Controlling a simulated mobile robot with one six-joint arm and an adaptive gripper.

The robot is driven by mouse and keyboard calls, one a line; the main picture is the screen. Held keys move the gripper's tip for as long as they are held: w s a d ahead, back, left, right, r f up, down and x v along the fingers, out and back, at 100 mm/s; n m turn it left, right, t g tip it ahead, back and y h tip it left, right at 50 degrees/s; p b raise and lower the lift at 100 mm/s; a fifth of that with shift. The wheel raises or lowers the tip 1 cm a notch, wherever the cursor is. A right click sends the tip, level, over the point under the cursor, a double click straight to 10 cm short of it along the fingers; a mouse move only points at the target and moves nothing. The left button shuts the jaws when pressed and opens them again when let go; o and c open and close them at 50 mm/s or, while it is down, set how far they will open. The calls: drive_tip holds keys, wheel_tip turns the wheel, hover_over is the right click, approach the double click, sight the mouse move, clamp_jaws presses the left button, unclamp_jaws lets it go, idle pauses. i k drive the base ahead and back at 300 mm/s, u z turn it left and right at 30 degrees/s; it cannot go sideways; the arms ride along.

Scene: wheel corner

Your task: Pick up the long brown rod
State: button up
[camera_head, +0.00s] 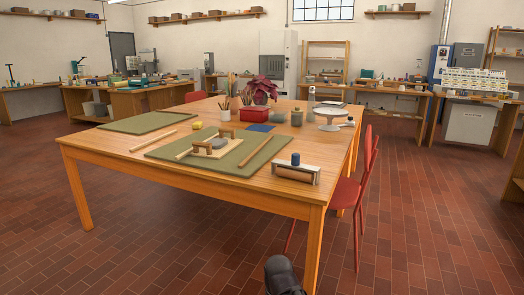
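Several thin wooden rods lie on the large wooden table, and I cannot tell for sure which is the long brown rod. One tan-brown rod (255,151) lies slantwise on the right part of the near green mat. A similar rod (186,153) lies on the left part of that mat, beside a grey slab with wooden handled pieces. A paler rod (153,141) lies on bare wood between the two green mats. A dark rounded part of my arm shows at the bottom edge, apart from the table. My gripper's fingers are not in view.
A roller (297,170) with a blue-topped piece stands at the table's near right corner. A red chair (347,193) stands at the right side. Brick floor is open in front.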

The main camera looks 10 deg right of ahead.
sight(243, 163)
drive_tip(key=u, duration=0.05)
drive_tip(key=i, duration=1)
drive_tip(key=z, duration=0.05)
